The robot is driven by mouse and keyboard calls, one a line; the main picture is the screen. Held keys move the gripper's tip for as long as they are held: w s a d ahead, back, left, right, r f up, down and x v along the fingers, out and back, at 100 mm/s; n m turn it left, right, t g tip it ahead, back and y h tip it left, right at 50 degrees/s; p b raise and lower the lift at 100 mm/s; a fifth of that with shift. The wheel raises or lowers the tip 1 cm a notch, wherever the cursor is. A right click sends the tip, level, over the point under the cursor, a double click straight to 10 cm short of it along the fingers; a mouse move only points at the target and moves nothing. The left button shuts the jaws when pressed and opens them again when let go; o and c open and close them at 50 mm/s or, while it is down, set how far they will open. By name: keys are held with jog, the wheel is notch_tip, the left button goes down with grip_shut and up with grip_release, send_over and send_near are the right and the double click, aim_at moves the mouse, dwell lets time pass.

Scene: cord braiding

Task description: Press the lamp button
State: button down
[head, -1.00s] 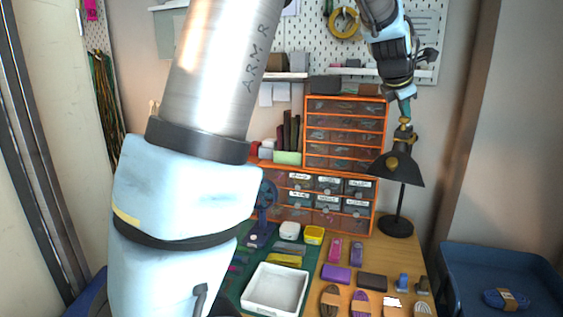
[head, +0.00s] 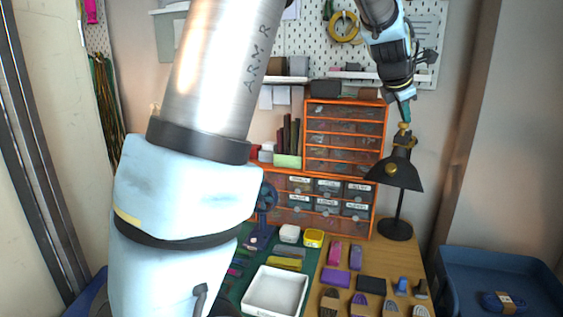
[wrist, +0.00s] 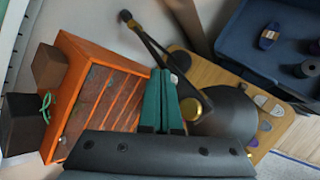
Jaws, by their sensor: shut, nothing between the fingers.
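The black desk lamp (head: 397,179) stands at the right back of the table on a round base (head: 395,229), its shade tilted down. A round brass knob shows on the shade (head: 391,164), and a brass joint sits at the lamp's top. In the wrist view, a brass knob (wrist: 191,109) lies just right of my fingers, by the dark shade (wrist: 228,112). My gripper (head: 404,115) points down just above the lamp's top. Its teal fingers (wrist: 163,74) are shut and empty. I cannot tell whether they touch the lamp.
An orange drawer cabinet (head: 308,139) stands left of the lamp, close to my fingers in the wrist view. A blue bin (head: 480,262) is at the right. A white tray (head: 250,307) and several small items cover the table front.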

notch_tip(320, 180, up, 6)
jog(key=p, duration=0.6)
jog(key=shift+a+f, duration=0.1)
jog(key=s+a+f+m+g+y+b, duration=0.15)
jog(key=a+f+m, duration=0.35)
jog(key=a, duration=0.6)
jog(key=s+a+f+m+g+y, duration=0.15)
jog(key=a+f+m, duration=0.25)
jog(key=a+f, duration=0.5)
jog(key=s+a+f+m+g+y, duration=0.1)
jog(key=s+a+f+m, duration=0.3)
jog(key=s+a, duration=0.4)
jog(key=s+a+f+m+g+y, duration=0.1)
jog(key=s+a+f+m+y, duration=0.1)
jog(key=s+a+f+m, duration=0.3)
jog(key=s+a+m, duration=0.1)
jog(key=s+a, duration=0.2)
jog(key=a, duration=0.2)
jog(key=shift+m+b, duration=0.35)
jog(key=shift+m, duration=0.05)
